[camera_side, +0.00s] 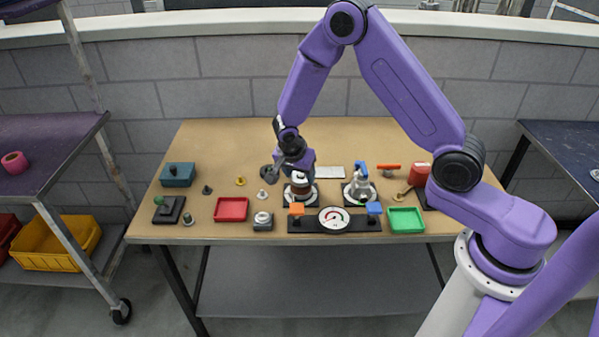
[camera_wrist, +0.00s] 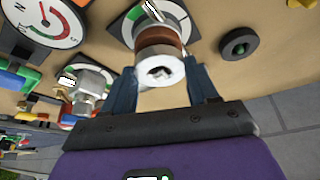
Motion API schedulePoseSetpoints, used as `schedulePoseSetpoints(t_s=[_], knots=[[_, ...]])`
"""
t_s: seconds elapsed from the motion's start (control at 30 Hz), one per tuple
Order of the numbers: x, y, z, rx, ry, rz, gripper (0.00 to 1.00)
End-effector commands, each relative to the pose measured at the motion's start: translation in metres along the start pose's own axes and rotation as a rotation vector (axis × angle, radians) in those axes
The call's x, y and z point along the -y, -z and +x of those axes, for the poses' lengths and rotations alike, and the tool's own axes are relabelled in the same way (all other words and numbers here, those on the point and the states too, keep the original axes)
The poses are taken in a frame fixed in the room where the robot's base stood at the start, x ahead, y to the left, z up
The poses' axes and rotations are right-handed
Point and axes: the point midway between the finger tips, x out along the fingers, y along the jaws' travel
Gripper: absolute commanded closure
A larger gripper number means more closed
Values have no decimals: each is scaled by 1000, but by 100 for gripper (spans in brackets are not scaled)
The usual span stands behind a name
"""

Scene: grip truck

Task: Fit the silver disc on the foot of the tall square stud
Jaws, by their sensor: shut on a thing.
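The silver disc (camera_wrist: 150,84) sits between the fingertips of my gripper (camera_wrist: 163,68) in the wrist view. A brown round piece (camera_wrist: 158,47) lies just beyond the disc, over a round marked plate (camera_wrist: 122,22). In the side view my gripper (camera_side: 298,170) points down over this plate (camera_side: 288,197), with the disc (camera_side: 299,180) above the brown piece (camera_side: 303,190). The stud's foot is hidden.
A second round plate with a silver fitting (camera_side: 360,184) stands to the right. A dial gauge (camera_side: 334,219) lies in front. A red tray (camera_side: 231,209) and a green tray (camera_side: 406,220) flank them. A dark ring with a green centre (camera_wrist: 238,44) is close to my gripper.

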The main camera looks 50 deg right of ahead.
Motion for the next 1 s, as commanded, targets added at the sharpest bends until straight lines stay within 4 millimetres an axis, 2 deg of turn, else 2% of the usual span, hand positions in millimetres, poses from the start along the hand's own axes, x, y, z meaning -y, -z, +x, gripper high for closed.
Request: schedulePoseSetpoints(t_s=[1.0], knots=[[0, -4, 8, 0, 1, 0, 74]])
